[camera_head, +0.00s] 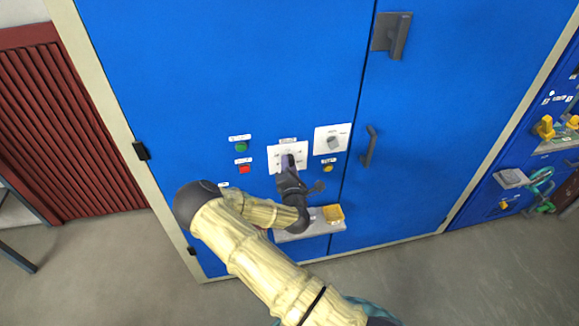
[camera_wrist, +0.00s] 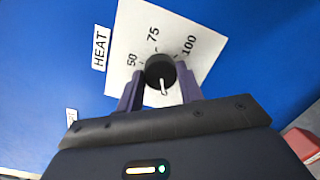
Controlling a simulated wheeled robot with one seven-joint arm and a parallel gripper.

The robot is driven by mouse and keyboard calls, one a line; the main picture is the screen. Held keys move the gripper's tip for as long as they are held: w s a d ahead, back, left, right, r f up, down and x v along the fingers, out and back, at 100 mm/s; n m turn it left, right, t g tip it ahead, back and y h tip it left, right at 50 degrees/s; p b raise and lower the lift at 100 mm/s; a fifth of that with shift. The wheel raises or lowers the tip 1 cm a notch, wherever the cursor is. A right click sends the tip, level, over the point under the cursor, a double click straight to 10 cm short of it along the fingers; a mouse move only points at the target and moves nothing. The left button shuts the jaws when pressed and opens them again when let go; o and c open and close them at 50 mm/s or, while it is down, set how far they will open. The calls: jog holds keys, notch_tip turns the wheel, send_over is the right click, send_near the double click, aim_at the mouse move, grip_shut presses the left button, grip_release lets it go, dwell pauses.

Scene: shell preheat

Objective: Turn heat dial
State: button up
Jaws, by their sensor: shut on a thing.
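The heat dial (camera_wrist: 160,68) is a round black knob on a white plate (camera_wrist: 186,30) with 50, 75 and 100 printed on it. A HEAT label (camera_wrist: 99,48) sits beside the plate. My gripper (camera_wrist: 160,88) is shut on the dial, one purple finger on each side. A white mark on the knob points down in the wrist view, away from the numbers. In the head view my gripper (camera_head: 287,163) covers the dial, and the plate (camera_head: 274,157) shows around it on the blue cabinet door.
A second dial (camera_head: 333,142) is on a plate to the right. Green (camera_head: 241,146), red (camera_head: 244,169) and yellow (camera_head: 328,168) buttons flank the plates. Below is a ledge (camera_head: 310,226) with a yellow item (camera_head: 333,213). A door handle (camera_head: 370,146) sticks out to the right.

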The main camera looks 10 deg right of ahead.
jog(key=shift+m, duration=0.3)
jog(key=shift+d+m+b, duration=0.1)
jog(key=shift+m+b, duration=0.25)
jog(key=shift+m, duration=0.85)
jog(key=m+b, duration=0.1)
jog(key=m, duration=0.3)
jog(key=shift+g, duration=0.3)
jog(key=m+b, duration=0.1)
jog(key=m, duration=0.2)
jog(key=m+y+b, duration=0.1)
jog(key=m+b, duration=0.1)
jog(key=shift+d+f+m+g+y, duration=0.1)
jog(key=shift+f+m+g+y, duration=0.05)
jog(key=shift+m+g+y, duration=0.2)
jog(key=shift+m+y+b, duration=0.65)
jog(key=shift+m+b, duration=3.5)
jog(key=shift+m, duration=0.3)
